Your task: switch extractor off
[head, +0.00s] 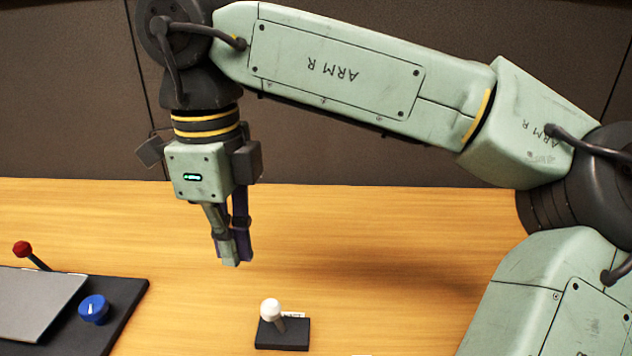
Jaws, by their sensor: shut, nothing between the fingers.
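A small lever with a white ball knob (270,309) stands on a black base (296,337) on the table, low in the middle of the head view. Its stem leans, with the knob up and to the left. A small white label (294,315) behind the stem is too small to read, so I cannot tell whether this is the extractor switch. My gripper (237,262) points down, shut and empty. It appears above the table, behind and slightly left of the white knob, apart from it.
At the lower left, a dark panel (128,305) carries a grey sloped plate (35,300), a red-knobbed lever (22,250) and a blue dial (93,309) with a white mark. The wooden table (400,260) is bare right of the white-knobbed lever. A dark partition (60,90) stands behind.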

